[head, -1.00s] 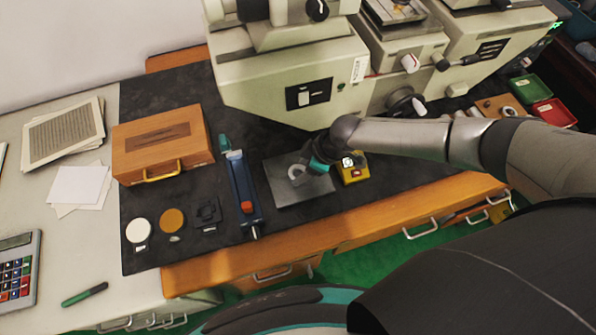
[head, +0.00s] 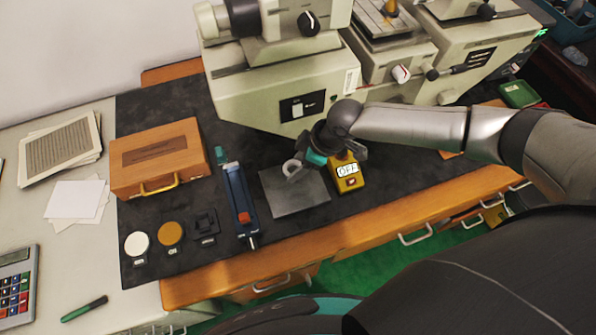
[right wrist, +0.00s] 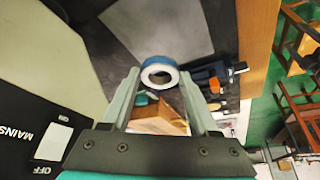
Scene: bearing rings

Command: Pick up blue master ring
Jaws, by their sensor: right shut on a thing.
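The blue master ring (right wrist: 158,61) sits between my right gripper's fingertips in the right wrist view. Its outer side is blue and its face is pale, with an open hole. My right gripper (right wrist: 161,76) is shut on the ring from both sides. In the head view the ring (head: 288,168) shows as a small pale loop at the tip of the right gripper (head: 298,164). It appears held a little above the far left part of a grey plate (head: 300,200). My left gripper is in neither view.
A yellow gauge box with a display (head: 347,183) stands right beside the plate. A blue stand (head: 240,197) is left of it, then a wooden case (head: 158,155). A large cream machine (head: 270,95) stands close behind.

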